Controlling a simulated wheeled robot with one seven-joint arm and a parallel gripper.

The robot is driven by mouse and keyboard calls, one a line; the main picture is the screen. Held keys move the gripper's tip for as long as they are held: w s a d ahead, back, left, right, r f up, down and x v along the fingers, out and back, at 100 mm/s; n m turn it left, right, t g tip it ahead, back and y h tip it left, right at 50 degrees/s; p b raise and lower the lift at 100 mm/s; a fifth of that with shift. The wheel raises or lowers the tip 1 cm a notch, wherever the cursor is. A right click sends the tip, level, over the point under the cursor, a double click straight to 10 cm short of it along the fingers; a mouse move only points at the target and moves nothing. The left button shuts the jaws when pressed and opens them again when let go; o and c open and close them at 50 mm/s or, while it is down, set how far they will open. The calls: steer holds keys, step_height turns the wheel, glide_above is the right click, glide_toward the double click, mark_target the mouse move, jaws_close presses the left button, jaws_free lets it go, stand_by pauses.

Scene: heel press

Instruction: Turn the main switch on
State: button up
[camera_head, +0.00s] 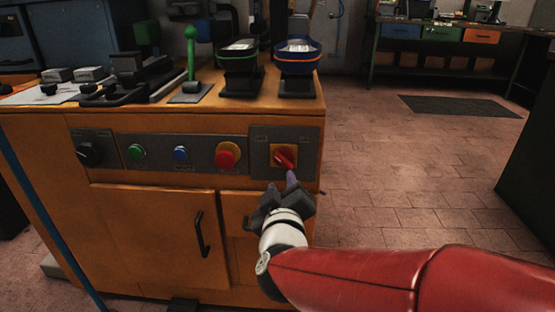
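The main switch (282,156) is a red rotary handle on a yellow plate, at the right end of the grey panel on the orange cabinet's front. Its handle sits at a slant, running from upper left to lower right. My gripper (291,178) is just below the switch, with its narrow fingertips pointing up at the handle's lower end. I cannot tell whether the fingertips touch the handle. The gap between the fingers is not clear from this angle.
A red mushroom button (227,155), a blue button (181,154), a green button (137,153) and a black knob (91,153) sit left of the switch. A green lever (191,60) and heel-press parts stand on the cabinet top. The floor (400,160) to the right is clear.

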mark_target(283, 164)
steer(key=shift+t+h, duration=0.3)
steer(key=shift+h, duration=0.3)
steer(key=w, duration=0.8)
steer(key=shift+d+b, duration=0.1)
steer(key=shift+b, duration=0.2)
steer(key=shift+r, duration=0.1)
steer(key=shift+c, duration=0.2)
jaws_close()
